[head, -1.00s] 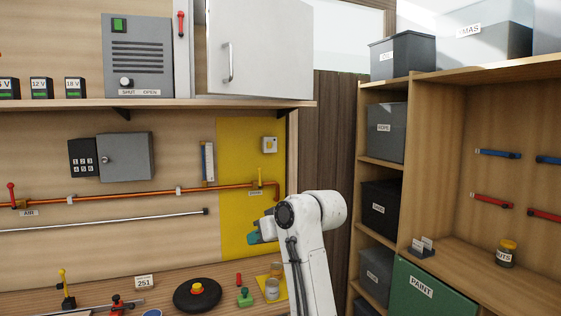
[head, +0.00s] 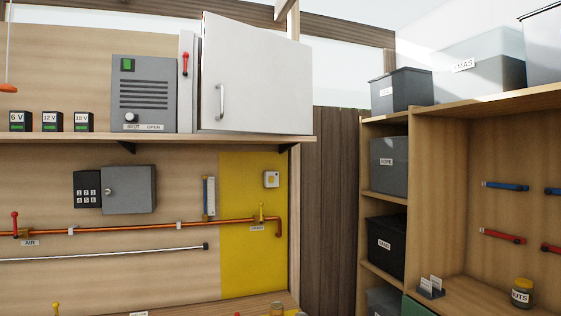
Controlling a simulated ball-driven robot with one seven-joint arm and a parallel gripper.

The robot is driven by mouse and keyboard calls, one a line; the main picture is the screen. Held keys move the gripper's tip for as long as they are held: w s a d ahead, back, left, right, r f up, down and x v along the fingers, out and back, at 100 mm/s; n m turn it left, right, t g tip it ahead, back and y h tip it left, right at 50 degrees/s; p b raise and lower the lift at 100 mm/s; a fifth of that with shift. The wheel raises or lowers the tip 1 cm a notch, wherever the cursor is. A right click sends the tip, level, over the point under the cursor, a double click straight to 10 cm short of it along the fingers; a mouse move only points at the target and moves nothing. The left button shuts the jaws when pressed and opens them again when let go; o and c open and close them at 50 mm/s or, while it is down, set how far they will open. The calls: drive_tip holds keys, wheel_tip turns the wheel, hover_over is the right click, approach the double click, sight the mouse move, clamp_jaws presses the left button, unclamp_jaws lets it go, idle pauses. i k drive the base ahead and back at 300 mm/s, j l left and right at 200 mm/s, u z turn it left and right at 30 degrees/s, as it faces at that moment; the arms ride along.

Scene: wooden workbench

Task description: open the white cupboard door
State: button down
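The white cupboard door (head: 262,78) is in the upper middle of the head view, on a wooden shelf. A vertical silver bar handle (head: 221,101) is near its left edge. The door looks slightly ajar at its left edge, where a thin strip of the cupboard's side shows; I cannot tell for certain. My gripper is not in this view, and nothing touches the door or its handle.
The shelf (head: 150,139) runs below the cupboard. A grey control panel (head: 143,94) and a red lever (head: 185,63) stand close left of the door. An orange pipe (head: 150,227) crosses the wall below. A shelving unit (head: 440,160) with bins stands at the right.

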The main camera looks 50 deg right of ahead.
sight(254, 79)
drive_tip(key=i+j+z, duration=0.2)
drive_tip(key=z, duration=0.2)
drive_tip(key=i+j+z, duration=0.15)
drive_tip(key=z, duration=0.2)
